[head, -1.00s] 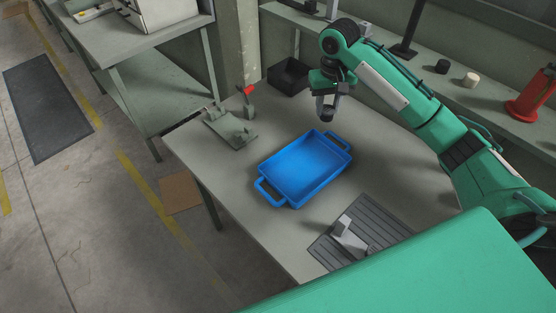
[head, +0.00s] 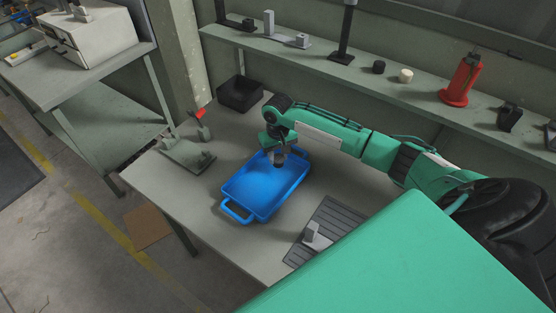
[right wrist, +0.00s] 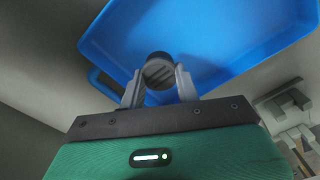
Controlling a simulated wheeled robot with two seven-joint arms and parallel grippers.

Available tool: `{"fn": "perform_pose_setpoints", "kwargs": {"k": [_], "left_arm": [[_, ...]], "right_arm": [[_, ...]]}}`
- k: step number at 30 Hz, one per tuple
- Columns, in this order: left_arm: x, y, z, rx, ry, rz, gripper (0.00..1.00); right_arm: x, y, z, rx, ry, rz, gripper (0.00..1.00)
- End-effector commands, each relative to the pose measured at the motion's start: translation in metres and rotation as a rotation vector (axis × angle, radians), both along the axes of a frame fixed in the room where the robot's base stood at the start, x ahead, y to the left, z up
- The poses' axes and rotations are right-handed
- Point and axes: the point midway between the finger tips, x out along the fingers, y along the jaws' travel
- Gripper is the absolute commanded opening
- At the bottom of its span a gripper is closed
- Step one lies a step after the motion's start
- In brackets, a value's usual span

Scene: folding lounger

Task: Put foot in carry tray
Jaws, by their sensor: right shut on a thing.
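The blue carry tray (head: 262,192) sits on the grey workbench, with a handle at each end. It also fills the upper part of the right wrist view (right wrist: 215,40). My right gripper (head: 277,158) is over the far end of the tray. In the right wrist view its fingers (right wrist: 158,82) are shut on the foot (right wrist: 158,66), a short dark round piece with a grey ribbed side. The foot shows against the tray's blue floor; whether it touches the floor cannot be told. My left gripper is not in view.
A toggle clamp fixture with a red handle (head: 188,150) stands left of the tray. A black bin (head: 240,94) is at the back. A ribbed dark mat (head: 335,222) with a grey bracket (head: 316,236) lies to the right. A shelf (head: 350,78) runs behind.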

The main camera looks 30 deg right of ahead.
Motion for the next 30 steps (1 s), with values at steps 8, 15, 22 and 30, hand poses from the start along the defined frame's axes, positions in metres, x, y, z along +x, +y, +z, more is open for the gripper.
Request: {"fn": "perform_pose_setpoints", "kwargs": {"k": [8, 15, 22, 30], "left_arm": [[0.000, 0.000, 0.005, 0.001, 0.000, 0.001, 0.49], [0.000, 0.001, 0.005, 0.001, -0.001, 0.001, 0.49], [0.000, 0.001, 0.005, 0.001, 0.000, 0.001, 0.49], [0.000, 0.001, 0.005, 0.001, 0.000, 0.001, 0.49]], "right_arm": [[0.000, 0.000, -0.031, -0.001, 0.001, -0.001, 0.08], [0.000, 0.000, -0.032, -0.001, 0.001, 0.000, 0.08], [0.000, 0.000, -0.034, -0.001, 0.001, 0.000, 0.54], [0.000, 0.000, -0.034, -0.001, 0.001, 0.000, 0.54]]}}
